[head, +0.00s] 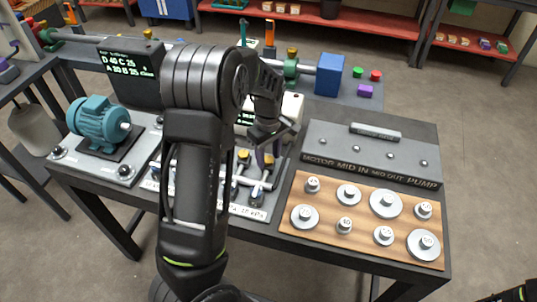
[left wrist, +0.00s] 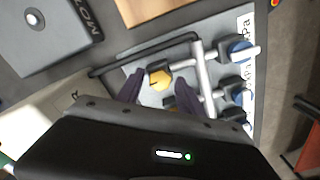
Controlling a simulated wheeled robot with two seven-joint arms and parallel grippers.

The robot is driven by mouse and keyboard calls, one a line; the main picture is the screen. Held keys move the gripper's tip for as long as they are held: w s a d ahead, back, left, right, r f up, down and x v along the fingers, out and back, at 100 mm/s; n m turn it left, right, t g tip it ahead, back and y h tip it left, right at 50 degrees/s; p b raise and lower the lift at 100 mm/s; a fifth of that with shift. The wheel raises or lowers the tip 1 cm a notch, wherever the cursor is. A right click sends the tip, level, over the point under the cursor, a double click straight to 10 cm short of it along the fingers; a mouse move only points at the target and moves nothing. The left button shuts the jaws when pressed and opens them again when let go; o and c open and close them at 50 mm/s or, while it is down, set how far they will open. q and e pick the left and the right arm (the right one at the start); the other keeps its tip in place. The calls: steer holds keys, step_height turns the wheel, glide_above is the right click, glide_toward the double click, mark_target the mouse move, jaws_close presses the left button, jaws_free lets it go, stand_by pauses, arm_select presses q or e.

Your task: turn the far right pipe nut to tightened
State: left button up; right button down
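A pipe panel (head: 248,211) with grey pipes, blue-handled parts and yellow nuts lies on the table, partly hidden behind my left arm. A yellow nut (head: 268,160) shows at its far right; I take it for the yellow nut (left wrist: 160,79) in the left wrist view. My left gripper (head: 262,155) is over this part of the panel. In the left wrist view its two dark purple fingers (left wrist: 159,90) are apart, with the nut showing between their tips; contact cannot be told. A second yellow nut (head: 243,157) is to the left.
A wooden board (head: 326,231) with several numbered metal weights lies right of the panel, with a grey labelled plate (head: 340,139) behind. A teal motor (head: 99,122) is at left. A blue box (head: 330,75) stands at the back.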

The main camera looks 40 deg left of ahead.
arm_select(q)
jaws_close()
steer(key=shift+m, duration=0.4)
steer(key=m+b, duration=0.1)
steer(key=m, duration=0.3)
steer(key=shift+f+b, duration=0.1)
steer(key=shift+b, duration=0.3)
steer(key=m+b, duration=0.1)
steer(key=m, duration=0.3)
steer(key=shift+m, duration=0.4)
steer(key=m+b, duration=0.1)
steer(key=m, duration=0.3)
steer(key=shift+a+b, duration=0.1)
steer(key=shift+b, duration=0.2)
steer(key=shift+m+b, duration=0.35)
steer(key=shift+m, duration=1.85)
steer(key=shift+o, duration=1.2)
jaws_free()
